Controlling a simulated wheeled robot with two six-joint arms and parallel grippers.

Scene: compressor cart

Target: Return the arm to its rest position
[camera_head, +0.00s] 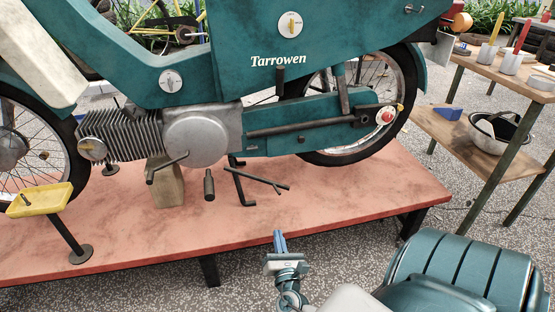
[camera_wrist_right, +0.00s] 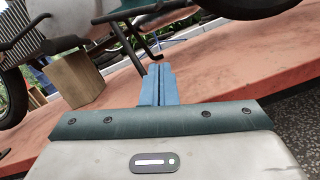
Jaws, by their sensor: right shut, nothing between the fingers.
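My right gripper (camera_head: 279,240) is low in the head view, in front of the near edge of the red platform. Its blue fingers are together with nothing between them. In the right wrist view the shut fingers (camera_wrist_right: 158,84) point toward the platform and the underside of the moped. My left gripper is not in either view. The teal moped (camera_head: 285,75) marked Tarrowen stands on the red platform (camera_head: 330,205), with a wooden block (camera_head: 167,187) under its engine. My right gripper appears apart from the moped and the platform.
A yellow tray (camera_head: 40,200) on a post stands at the platform's left. A wooden cart (camera_head: 475,150) at the right holds a metal bowl (camera_head: 497,135), a blue wedge (camera_head: 447,114) and cups with tools. Speckled floor (camera_head: 240,285) lies open before the platform.

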